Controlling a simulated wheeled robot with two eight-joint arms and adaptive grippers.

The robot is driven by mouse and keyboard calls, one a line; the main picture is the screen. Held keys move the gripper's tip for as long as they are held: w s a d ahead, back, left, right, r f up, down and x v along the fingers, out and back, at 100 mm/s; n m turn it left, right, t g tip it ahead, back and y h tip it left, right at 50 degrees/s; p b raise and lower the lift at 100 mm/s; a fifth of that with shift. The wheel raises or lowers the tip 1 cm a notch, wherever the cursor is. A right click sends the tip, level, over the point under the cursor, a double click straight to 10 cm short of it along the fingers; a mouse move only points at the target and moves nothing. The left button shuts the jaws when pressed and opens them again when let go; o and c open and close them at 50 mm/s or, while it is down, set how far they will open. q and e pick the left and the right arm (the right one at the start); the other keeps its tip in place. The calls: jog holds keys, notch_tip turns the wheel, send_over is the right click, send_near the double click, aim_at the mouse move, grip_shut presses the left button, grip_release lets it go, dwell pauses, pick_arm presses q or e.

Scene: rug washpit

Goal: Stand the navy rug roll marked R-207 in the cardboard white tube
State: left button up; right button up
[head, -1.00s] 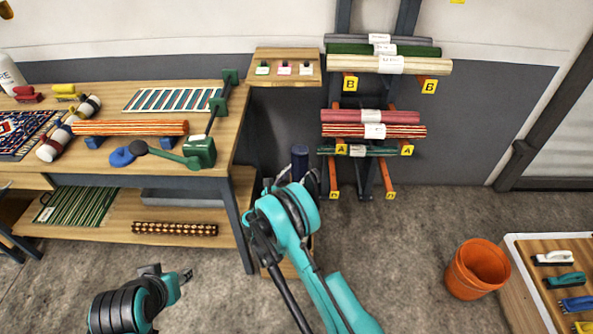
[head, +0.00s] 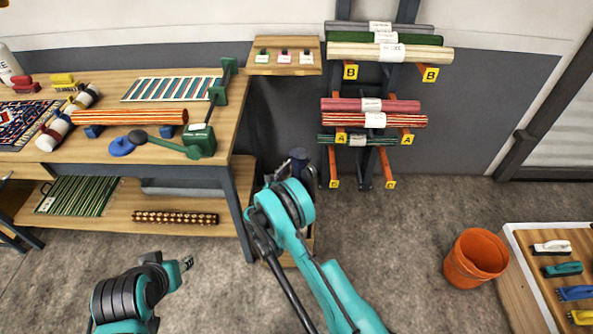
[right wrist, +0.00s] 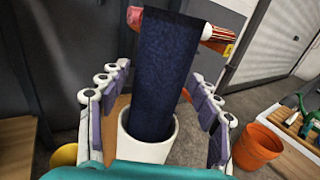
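The navy rug roll (right wrist: 160,75) stands nearly upright in the right wrist view, its lower end inside the white tube (right wrist: 143,147). No R-207 mark shows on the side I see. In the head view only the roll's top (head: 299,153) shows; my right arm hides the tube. My right gripper (head: 297,172) is around the roll, its fingers spread on both sides with gaps between them and the roll, as the right wrist view (right wrist: 160,82) shows. My left gripper (head: 187,263) hangs over the floor at lower left, too small to tell its opening.
A rack with several rug rolls (head: 390,52) stands behind at right. A workbench (head: 215,150) lies to the left. An orange bucket (head: 475,258) and a brush table (head: 535,285) are at right. Floor between my right arm and the bucket is clear.

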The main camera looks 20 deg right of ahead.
jog(key=shift+s, duration=0.1)
jog(key=v, duration=0.7)
jog(key=shift+s+a, duration=0.1)
jog(key=shift+a, duration=0.05)
dwell(0.9)
jog(key=d+r+m+y, duration=0.1)
jog(key=r, duration=0.1)
jog(key=d+r+m+g, duration=0.1)
jog(key=r+m, duration=0.1)
jog(key=r, duration=0.1)
jog(key=d+r+m+g+y, duration=0.1)
jog(key=d+r+m, duration=0.1)
jog(key=shift+r+y, duration=0.3)
jog(key=shift+r, duration=0.05)
jog(key=s+d+r+m+g+y, duration=0.25)
jog(key=s+r+m, duration=0.3)
jog(key=s, duration=0.35)
jog(key=s+d+r+m+g+y, duration=0.1)
jog(key=s+r+m+y, duration=0.35)
jog(key=s+m, duration=0.35)
jog(key=s+a+m+y, duration=0.3)
jog(key=s+m, duration=0.5)
jog(key=s, duration=0.5)
jog(key=shift+s+a+t+y, duration=0.25)
jog(key=shift+s+t+y, duration=0.05)
jog(key=shift+t+y, duration=0.1)
